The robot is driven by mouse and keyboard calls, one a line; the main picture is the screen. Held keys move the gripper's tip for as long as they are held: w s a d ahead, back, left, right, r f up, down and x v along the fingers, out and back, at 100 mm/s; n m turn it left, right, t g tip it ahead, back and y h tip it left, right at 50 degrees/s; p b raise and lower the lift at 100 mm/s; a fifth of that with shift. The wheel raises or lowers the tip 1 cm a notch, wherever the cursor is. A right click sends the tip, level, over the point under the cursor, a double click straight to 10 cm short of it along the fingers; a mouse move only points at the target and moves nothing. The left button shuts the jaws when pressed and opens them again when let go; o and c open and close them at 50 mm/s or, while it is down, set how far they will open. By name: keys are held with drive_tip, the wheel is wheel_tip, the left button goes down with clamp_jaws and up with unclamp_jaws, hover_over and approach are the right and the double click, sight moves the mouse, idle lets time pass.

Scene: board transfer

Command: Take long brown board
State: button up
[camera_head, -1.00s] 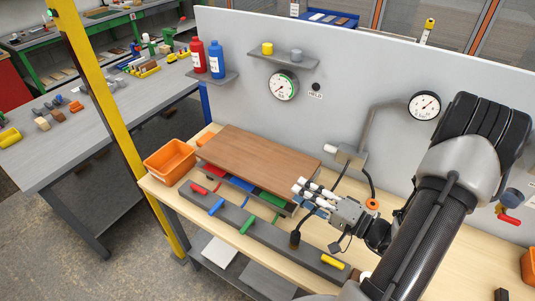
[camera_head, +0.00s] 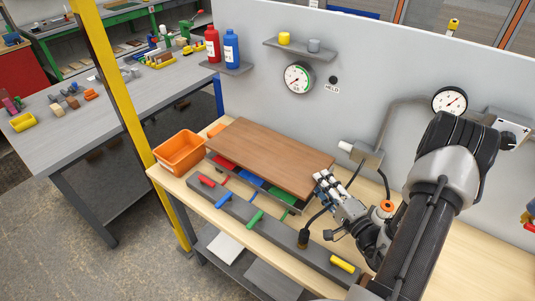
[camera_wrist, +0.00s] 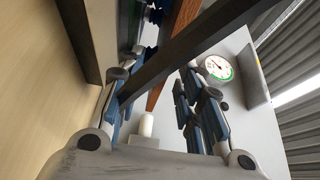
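The long brown board (camera_head: 270,157) lies flat over a grey tray or rack at the back of the workbench, its long side running along the wall. My gripper (camera_head: 322,182) is at the board's right end, very close to its corner; contact cannot be told. In the wrist view my gripper (camera_wrist: 160,100) has its fingers spread apart on either side, with nothing clearly clamped. A brown strip (camera_wrist: 186,14), likely the board's edge, shows beyond them. A dark grey bar crosses diagonally in front of it.
An orange bin (camera_head: 180,153) stands left of the board. Under and before the board are coloured pieces and a grey rail (camera_head: 260,226) with coloured handles. A grey box with cables (camera_head: 367,157) sits behind my gripper. A yellow post (camera_head: 125,90) stands at left.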

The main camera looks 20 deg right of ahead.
sight(314, 169)
drive_tip(key=shift+w+r+b, duration=0.15)
drive_tip(key=shift+w+b, duration=0.4)
drive_tip(key=shift+w, duration=2.5)
drive_tip(key=shift+c, duration=0.3)
clamp_jaws()
drive_tip(key=shift+r, duration=0.1)
